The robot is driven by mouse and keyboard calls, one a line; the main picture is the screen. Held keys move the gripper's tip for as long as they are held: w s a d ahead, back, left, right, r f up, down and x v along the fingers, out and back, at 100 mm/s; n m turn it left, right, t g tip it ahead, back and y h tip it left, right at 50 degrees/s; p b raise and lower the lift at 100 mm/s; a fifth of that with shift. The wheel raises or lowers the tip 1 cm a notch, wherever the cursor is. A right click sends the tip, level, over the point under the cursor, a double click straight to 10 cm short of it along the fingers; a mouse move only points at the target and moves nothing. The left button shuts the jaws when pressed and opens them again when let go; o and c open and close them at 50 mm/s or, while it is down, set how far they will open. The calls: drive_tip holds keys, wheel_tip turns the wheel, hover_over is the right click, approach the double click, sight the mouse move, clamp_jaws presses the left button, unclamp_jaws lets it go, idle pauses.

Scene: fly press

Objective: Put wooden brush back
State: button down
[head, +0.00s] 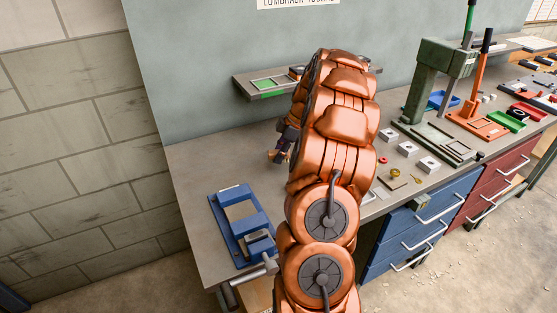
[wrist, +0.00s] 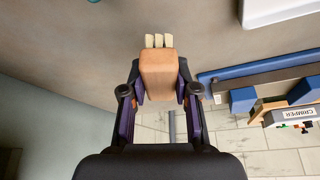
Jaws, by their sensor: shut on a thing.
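The wooden brush (wrist: 161,72), a tan block with pale bristle tufts at its far end, shows in the centre of the wrist view. My gripper (wrist: 159,92) is shut on it, with one dark purple finger on each side of the block. In the head view my gripper (head: 283,147) shows at the left edge of my copper arm, above the left part of the grey workbench (head: 200,160). The arm hides most of the gripper there. A small tan end, likely the brush, shows below the fingers.
A wall shelf (head: 240,82) holds a green-marked tray (head: 264,84); my arm covers its middle. A green press (head: 428,95), an orange press (head: 478,85) and small metal blocks (head: 408,149) stand right of my arm.

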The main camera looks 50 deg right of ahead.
drive_tip(key=shift+w, duration=0.1)
drive_tip(key=shift+w+d, duration=0.1)
drive_tip(key=shift+w, duration=0.05)
wheel_tip(320, 180, down, 3)
drive_tip(key=shift+f+p, duration=0.15)
drive_tip(key=shift+p, duration=0.95)
drive_tip(key=shift+f, duration=0.15)
drive_tip(key=shift+f, duration=0.15)
drive_tip(key=c, duration=0.9)
unclamp_jaws()
drive_tip(key=shift+o, duration=0.2)
